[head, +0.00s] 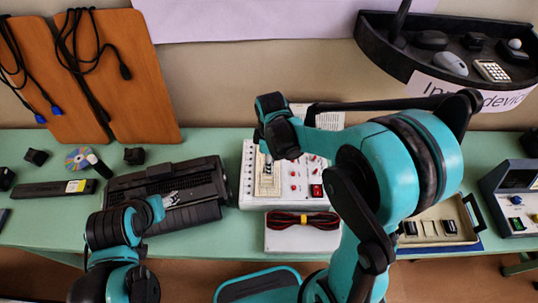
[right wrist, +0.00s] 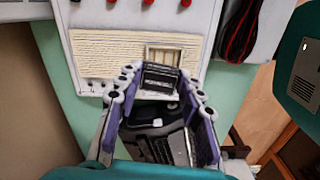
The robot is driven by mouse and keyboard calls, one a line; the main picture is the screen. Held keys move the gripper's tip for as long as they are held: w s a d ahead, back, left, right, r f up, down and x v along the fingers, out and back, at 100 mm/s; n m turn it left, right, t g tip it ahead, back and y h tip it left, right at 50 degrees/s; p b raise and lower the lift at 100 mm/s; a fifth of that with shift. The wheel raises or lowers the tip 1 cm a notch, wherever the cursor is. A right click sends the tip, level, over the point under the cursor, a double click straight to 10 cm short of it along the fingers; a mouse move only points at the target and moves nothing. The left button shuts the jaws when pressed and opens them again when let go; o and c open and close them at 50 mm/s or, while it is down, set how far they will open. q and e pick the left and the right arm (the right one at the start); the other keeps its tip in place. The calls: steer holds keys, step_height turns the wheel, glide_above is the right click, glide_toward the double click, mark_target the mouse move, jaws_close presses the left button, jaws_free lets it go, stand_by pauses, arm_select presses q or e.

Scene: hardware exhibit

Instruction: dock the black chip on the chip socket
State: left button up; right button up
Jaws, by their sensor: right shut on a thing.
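The chip socket (right wrist: 178,54) is a small beige frame on the white panel of a white device (head: 250,200). My right gripper (right wrist: 156,88) is shut on the black chip (right wrist: 158,78), which sits between its fingertips right beside the socket's near edge. Whether the chip touches the socket is unclear. In the head view my right gripper (head: 267,163) is over the left part of the white device; its own wrist hides much of the fingers and the chip. My left arm is at the lower left, with its gripper (head: 178,198) by a black machine; its fingers are too small to read.
The black printer-like machine (head: 200,181) stands left of the white device. A white box with a bundled red and black cable (head: 302,220) lies in front of it. A beige case with black chips (head: 450,228) is to the right.

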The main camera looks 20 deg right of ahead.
steer(key=shift+s+a+r+n, duration=0.3)
steer(key=shift+s+n, duration=0.15)
steer(key=shift+n, duration=0.35)
steer(key=shift+w+f+b, duration=0.15)
steer(key=shift+f+b, duration=0.4)
steer(key=shift+f, duration=0.35)
arm_select(q)
steer(key=shift+s+f+b, duration=0.2)
steer(key=shift+f+b, duration=1.4)
steer(key=shift+f, duration=0.3)
arm_select(e)
glide_above(269, 180)
steer(key=shift+d+f, duration=0.1)
steer(key=shift+f, duration=2)
arm_select(q)
steer(key=shift+f+b, duration=0.65)
steer(key=shift+f, duration=0.05)
arm_select(e)
steer(key=shift+f, duration=0.6)
steer(key=o, duration=0.8)
steer(key=shift+c, duration=0.2)
arm_select(q)
steer(key=shift+r, duration=0.1)
